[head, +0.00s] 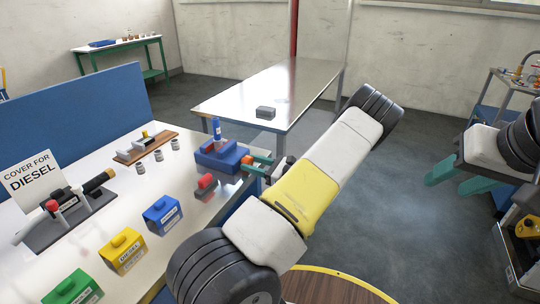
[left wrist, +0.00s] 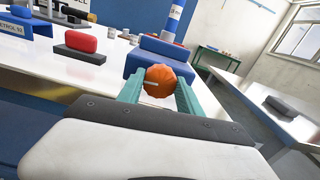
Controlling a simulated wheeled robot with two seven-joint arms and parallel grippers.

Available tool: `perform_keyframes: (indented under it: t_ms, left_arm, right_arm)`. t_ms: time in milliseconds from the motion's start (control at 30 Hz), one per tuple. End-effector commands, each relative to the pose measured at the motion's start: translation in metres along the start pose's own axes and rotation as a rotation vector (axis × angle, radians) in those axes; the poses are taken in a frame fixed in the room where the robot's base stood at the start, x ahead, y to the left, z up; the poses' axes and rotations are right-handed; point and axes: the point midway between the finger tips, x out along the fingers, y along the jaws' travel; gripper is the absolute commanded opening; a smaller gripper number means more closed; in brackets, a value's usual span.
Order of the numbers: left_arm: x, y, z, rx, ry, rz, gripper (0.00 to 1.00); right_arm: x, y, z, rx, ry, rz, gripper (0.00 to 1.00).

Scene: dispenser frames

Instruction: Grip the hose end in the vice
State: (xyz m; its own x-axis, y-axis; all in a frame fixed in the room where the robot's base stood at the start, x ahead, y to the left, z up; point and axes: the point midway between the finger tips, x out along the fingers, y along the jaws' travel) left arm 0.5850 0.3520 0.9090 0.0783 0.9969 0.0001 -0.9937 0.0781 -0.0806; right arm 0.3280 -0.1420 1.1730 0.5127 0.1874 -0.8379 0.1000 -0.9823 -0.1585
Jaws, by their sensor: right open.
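The blue vice (head: 222,157) stands at the right edge of the white bench, with an orange knob (left wrist: 166,81) on its near side. A blue and white upright cylinder (head: 217,128), possibly the hose end, stands at the vice; its lower end and the jaws are hard to make out. The vice also shows in the left wrist view (left wrist: 150,57). My left gripper (head: 258,166) has its teal fingers close against both sides of the orange knob and appears shut on it. My right gripper (head: 448,180) is open and empty, over the floor at the right.
A red block on a grey base (head: 205,184) lies beside the vice. Blue (head: 162,214), yellow (head: 122,251) and green (head: 72,289) boxes line the bench front. A diesel sign (head: 30,180) stands left. A metal table (head: 270,88) stands behind; a cart (head: 500,95) is right.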

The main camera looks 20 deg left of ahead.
Motion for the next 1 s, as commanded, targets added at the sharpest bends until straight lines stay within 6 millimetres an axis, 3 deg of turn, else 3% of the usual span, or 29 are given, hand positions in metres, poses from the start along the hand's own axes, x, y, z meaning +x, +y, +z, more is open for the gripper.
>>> perform_keyframes:
  t_ms: [33, 167, 200, 633, 967, 1000]
  left_arm:
    - [-0.0001, -0.0001, 0.0000, 0.000, 0.000, 0.000, 0.29]
    - [-0.0003, -0.0002, 0.0000, 0.000, 0.000, -0.001, 0.04]
    - [-0.0003, -0.0002, 0.0000, 0.001, 0.000, -0.001, 0.02]
    - [-0.0004, -0.0006, -0.0001, 0.316, -0.001, -0.001, 0.02]
    - [-0.0006, -0.0008, -0.0003, 0.344, 0.000, -0.001, 0.02]
    - [-0.0006, -0.0008, -0.0003, 0.344, 0.000, -0.001, 0.46]
  right_arm:
    - [0.0000, 0.0000, 0.0000, 0.000, 0.000, 0.000, 0.47]
    - [0.0000, 0.0000, 0.0000, 0.000, 0.000, 0.000, 0.47]
    - [0.0000, 0.0000, 0.0000, 0.000, 0.000, 0.000, 0.47]
    - [0.0000, 0.0000, 0.0000, 0.000, 0.000, 0.000, 0.47]
    - [0.0000, 0.0000, 0.0000, 0.000, 0.000, 0.000, 0.47]
    - [0.0000, 0.0000, 0.0000, 0.000, 0.000, 0.000, 0.47]
